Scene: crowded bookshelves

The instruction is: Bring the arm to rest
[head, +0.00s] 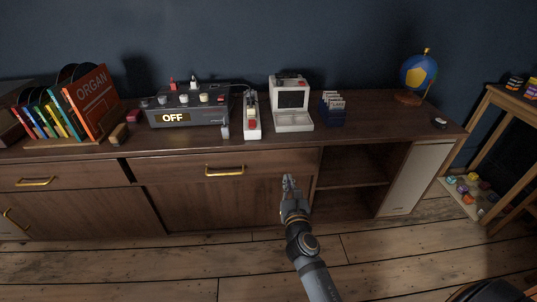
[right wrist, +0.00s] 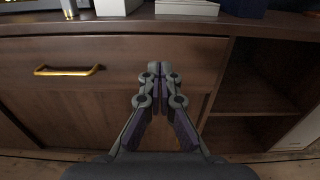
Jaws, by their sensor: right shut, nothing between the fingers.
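My right gripper (head: 289,181) is shut and empty in front of the wooden sideboard, below its top edge. In the right wrist view its fingertips (right wrist: 160,68) meet in front of the drawer front, right of the brass handle (right wrist: 68,71). In the head view the arm comes up from the bottom, with the gripper pointing toward the sideboard. The same handle (head: 224,170) lies left of the gripper. I cannot tell whether the fingers touch the wood. My left gripper is not in view.
On the sideboard top (head: 370,122) stand records (head: 85,100), a grey box reading OFF (head: 185,108), a white device (head: 251,115), a small computer (head: 291,103), a blue card holder (head: 333,109) and a globe (head: 418,73). An open shelf (head: 350,187) lies right of the gripper. Floor (head: 190,262) in front looks clear.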

